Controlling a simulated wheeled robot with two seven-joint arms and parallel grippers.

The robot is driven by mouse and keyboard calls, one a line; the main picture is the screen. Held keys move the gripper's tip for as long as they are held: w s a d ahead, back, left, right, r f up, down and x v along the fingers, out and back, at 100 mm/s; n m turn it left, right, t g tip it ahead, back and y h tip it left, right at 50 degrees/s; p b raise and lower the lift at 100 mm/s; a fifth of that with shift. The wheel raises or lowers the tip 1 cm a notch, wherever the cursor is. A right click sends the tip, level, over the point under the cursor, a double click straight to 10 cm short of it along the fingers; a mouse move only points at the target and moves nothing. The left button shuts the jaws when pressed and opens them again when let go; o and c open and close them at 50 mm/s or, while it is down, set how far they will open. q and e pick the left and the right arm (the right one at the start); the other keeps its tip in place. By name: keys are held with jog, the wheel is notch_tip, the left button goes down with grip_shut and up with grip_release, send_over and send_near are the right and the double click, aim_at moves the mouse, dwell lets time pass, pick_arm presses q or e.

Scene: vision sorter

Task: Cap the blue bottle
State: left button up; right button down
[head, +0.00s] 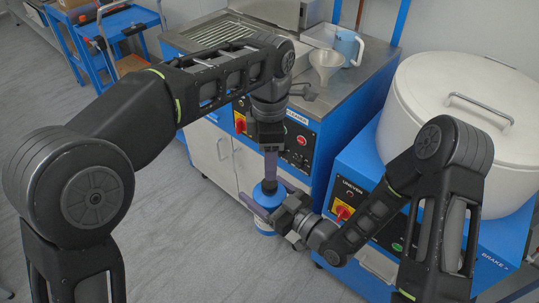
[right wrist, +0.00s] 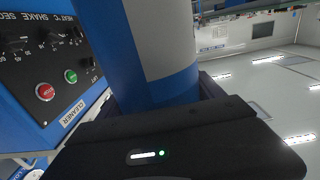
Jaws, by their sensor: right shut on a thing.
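The blue bottle (head: 265,213) has a pale band around its middle and stands upright, held in the air in front of the machine cabinets. My right gripper (head: 270,200) is shut on its side. In the right wrist view the bottle (right wrist: 165,60) fills the space between the dark jaws, blue with a grey-white band. My left gripper (head: 270,168) points straight down right above the bottle's top. Its fingertips meet or cover the bottle's neck, so I cannot tell whether it holds a cap. No separate cap is visible.
A steel-topped cleaner cabinet (head: 222,158) stands behind the bottle, with a funnel (head: 326,63) and a blue jug (head: 348,47) on top. A white-lidded drum (head: 455,105) stands at right. A blue cart (head: 115,30) is at back left. Grey floor (head: 190,245) lies open at left.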

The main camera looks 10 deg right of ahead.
aim_at(270, 183)
pick_arm(q)
jog(key=shift+f, duration=3.9)
jog(key=shift+c, duration=0.2)
grip_shut()
